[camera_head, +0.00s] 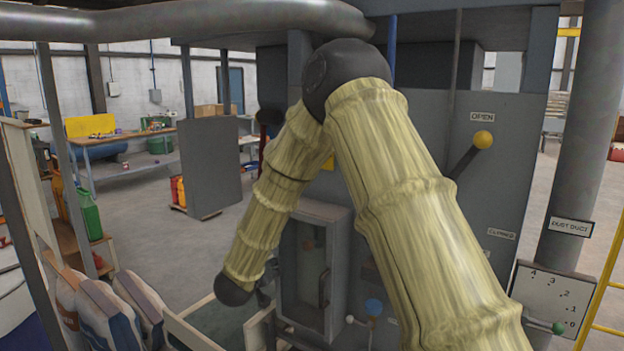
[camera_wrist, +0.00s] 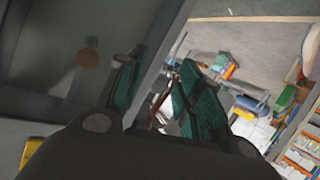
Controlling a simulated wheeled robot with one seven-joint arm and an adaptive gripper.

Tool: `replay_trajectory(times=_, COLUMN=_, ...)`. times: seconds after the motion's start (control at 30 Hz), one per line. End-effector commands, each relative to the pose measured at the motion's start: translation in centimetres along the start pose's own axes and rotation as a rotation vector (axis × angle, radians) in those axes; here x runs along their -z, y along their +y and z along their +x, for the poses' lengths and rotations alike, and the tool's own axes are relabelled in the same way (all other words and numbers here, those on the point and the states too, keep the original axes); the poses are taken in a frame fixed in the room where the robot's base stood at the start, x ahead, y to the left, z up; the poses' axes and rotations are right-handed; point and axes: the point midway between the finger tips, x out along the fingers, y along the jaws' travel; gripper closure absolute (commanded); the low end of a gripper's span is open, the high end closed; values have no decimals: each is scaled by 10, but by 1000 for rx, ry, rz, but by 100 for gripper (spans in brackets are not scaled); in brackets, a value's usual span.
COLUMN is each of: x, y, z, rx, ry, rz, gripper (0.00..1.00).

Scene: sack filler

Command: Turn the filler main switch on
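A grey cabinet (camera_head: 330,216) with a framed window door stands low in the middle of the head view, partly behind my arm. The door looks shut and has a dark handle (camera_head: 323,288). In the wrist view, a brownish round knob (camera_wrist: 88,58) shows dimly inside a dark framed panel at the left. I cannot tell for sure whether it is the main switch or which way it is set. My gripper (camera_wrist: 160,62) is open and empty, its green-padded fingers apart beside the panel's frame. In the head view it is mostly hidden at the cabinet's left.
A yellow-knobbed lever (camera_head: 483,140) sits by the OPEN sign. A dust duct (camera_head: 570,180) with a dial plate (camera_head: 545,295) stands right. Open floor lies beyond.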

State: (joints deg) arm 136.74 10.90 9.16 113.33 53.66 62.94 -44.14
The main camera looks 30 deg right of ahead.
Motion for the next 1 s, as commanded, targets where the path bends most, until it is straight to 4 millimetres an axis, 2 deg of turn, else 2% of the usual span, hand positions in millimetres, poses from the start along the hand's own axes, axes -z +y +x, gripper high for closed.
replay_trajectory(times=0.03, x=37, y=8, z=-2, rx=-40, ry=25, rz=39, gripper=64)
replay_trajectory(times=0.2, x=141, y=44, z=-19, rx=-171, ry=55, rz=148, gripper=64)
replay_trajectory(times=0.3, x=195, y=69, z=-36, rx=-237, ry=49, rz=213, gripper=64)
replay_trajectory(times=0.4, x=241, y=95, z=-56, rx=-292, ry=28, rz=275, gripper=64)
replay_trajectory(times=0.5, x=277, y=117, z=-77, rx=-328, ry=-1, rz=326, gripper=64)
replay_trajectory(times=0.63, x=306, y=137, z=-96, rx=-354, ry=-36, rz=370, gripper=64)
replay_trajectory(times=0.77, x=319, y=148, z=-106, rx=-363, ry=-58, rz=390, gripper=64)
replay_trajectory(times=0.87, x=322, y=151, z=-106, rx=-366, ry=-62, rz=393, gripper=64)
replay_trajectory(times=1.0, x=321, y=156, z=-93, rx=-366, ry=-63, rz=393, gripper=64)
